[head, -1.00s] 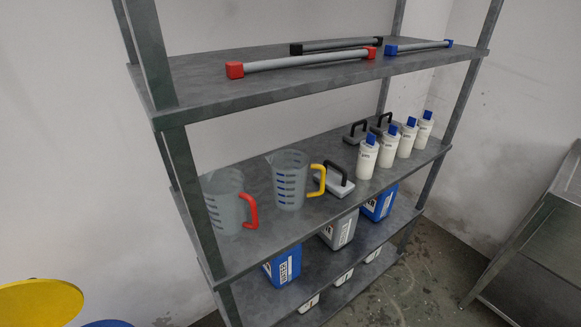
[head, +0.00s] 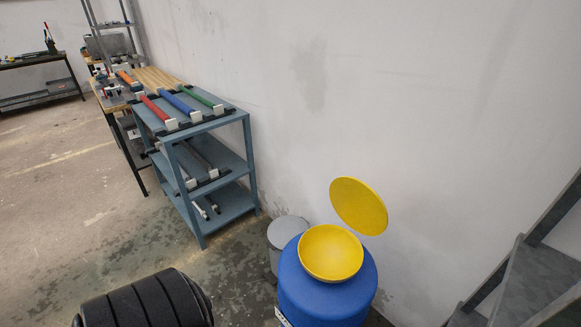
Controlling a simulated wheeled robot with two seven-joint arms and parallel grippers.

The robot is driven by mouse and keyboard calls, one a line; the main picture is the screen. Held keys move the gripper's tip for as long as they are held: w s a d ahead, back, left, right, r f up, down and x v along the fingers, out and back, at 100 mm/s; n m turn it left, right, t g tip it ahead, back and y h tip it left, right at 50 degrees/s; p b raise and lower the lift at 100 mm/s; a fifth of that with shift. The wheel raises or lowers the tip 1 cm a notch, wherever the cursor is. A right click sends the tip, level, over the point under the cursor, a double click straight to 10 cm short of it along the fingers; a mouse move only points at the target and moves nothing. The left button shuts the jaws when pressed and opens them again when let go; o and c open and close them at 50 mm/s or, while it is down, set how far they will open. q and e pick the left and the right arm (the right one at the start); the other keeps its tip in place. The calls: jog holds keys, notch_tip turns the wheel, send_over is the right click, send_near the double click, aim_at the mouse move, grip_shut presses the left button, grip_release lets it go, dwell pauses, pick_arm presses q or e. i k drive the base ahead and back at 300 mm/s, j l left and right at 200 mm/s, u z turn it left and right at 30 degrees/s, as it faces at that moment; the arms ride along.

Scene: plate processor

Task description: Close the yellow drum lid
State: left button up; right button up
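A blue drum (head: 325,299) stands near the wall at the lower right of centre in the head view. A round yellow piece (head: 330,254), like a shallow bowl or funnel, sits on its top and is uncovered. The flat round yellow lid (head: 358,206) is raised, tilted up behind and to the right of the yellow piece, near the wall. The lid is open. How it joins the drum is hard to make out. Neither of my grippers is in view, and nothing is seen touching the lid.
A grey bin (head: 287,234) stands just behind the drum's left side. A blue-grey shelf cart (head: 219,168) holds coloured bars. A black ribbed rounded shape (head: 146,302) fills the lower left. Floor is open at left.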

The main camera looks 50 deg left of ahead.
aim_at(356, 202)
jog(key=u, duration=0.95)
jog(key=i+j+z, duration=0.1)
jog(key=j, duration=0.3)
jog(key=i+j+z, duration=0.1)
jog(key=j, duration=0.25)
